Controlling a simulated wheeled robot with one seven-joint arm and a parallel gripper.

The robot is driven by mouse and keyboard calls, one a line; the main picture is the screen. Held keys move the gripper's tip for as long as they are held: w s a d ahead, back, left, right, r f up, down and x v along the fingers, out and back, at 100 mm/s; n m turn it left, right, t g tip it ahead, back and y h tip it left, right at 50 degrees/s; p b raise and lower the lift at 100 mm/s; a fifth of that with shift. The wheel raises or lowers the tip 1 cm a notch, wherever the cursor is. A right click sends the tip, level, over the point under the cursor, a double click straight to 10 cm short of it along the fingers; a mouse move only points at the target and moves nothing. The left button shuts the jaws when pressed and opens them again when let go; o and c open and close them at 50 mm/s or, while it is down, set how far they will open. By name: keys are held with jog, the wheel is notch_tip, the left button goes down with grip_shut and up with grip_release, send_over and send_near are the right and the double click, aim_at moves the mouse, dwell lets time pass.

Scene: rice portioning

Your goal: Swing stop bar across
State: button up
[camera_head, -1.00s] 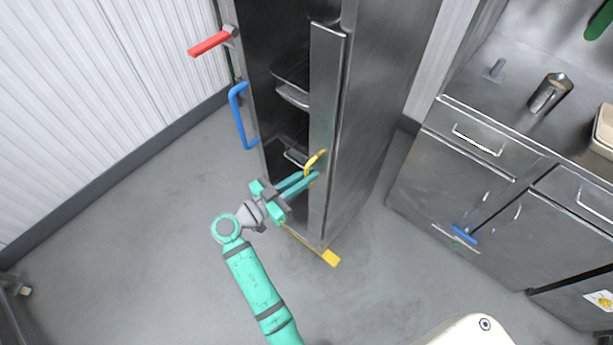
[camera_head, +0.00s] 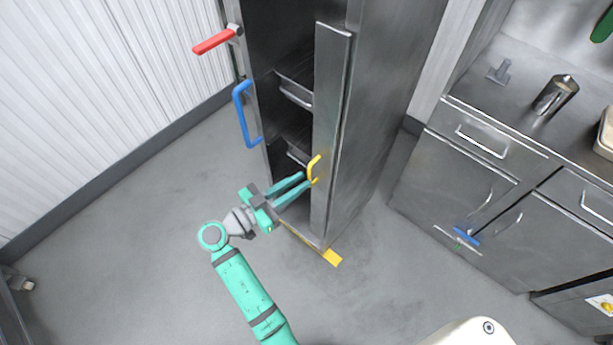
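A tall, narrow metal bar or panel (camera_head: 330,115) stands upright at the front right of the open steel cabinet. I take it to be the stop bar, though I cannot be sure. A curved yellow handle (camera_head: 311,166) sits on its left side, low down. My gripper (camera_head: 306,183) is just left of and below this handle, its two teal fingers pointing right towards it. The fingers are spread, with a gap and nothing visible between them. The fingertips lie close to the handle; I cannot tell whether they touch it.
The cabinet's left side carries a blue handle (camera_head: 241,115) and a red lever (camera_head: 213,42). Dark shelves show inside. Steel counter drawers (camera_head: 480,140) stand to the right. The grey floor (camera_head: 130,220) at left is clear.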

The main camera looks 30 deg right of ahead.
jog(key=s+a, duration=0.1)
jog(key=a, duration=0.5)
jog(key=shift+a, duration=0.25)
